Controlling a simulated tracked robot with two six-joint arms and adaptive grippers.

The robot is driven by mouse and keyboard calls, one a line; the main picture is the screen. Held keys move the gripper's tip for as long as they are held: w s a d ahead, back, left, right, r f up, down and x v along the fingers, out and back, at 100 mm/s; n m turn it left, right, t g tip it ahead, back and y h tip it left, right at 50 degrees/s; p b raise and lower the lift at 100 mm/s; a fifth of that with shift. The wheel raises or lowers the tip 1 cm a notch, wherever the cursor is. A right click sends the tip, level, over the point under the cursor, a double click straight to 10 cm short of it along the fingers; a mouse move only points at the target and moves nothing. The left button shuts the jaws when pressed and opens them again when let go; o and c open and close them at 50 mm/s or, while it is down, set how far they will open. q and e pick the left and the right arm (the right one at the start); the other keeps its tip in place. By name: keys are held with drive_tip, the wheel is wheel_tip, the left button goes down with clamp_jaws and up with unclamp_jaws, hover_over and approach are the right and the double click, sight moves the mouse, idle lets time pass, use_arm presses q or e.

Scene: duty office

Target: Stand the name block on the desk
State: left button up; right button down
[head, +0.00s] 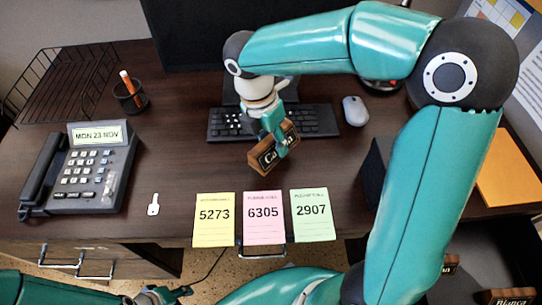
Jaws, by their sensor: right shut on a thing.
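Yellow (214,228), pink (264,230) and green (312,226) number cards lie along the front edge. More name blocks (507,298) sit at the lower right.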

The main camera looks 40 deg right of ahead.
sight(273, 154)
wheel_tip(273, 154, down, 5)
drive_tip(key=shift+f+b, duration=0.1)
drive_tip(key=shift+b, duration=0.4)
drive_tip(key=c, duration=0.6)
unclamp_jaws()
drive_tip(key=shift+c, duration=0.2)
drive_tip(key=r+p, duration=0.1)
drive_tip(key=r, duration=0.3)
drive_tip(key=w+a+r+p, duration=0.1)
drive_tip(key=r, duration=0.7)
drive_tip(key=shift+w+a+p, duration=0.3)
drive_tip(key=shift+a+p, duration=0.05)
drive_tip(key=shift+p, duration=0.05)
drive_tip(key=shift+s, duration=0.1)
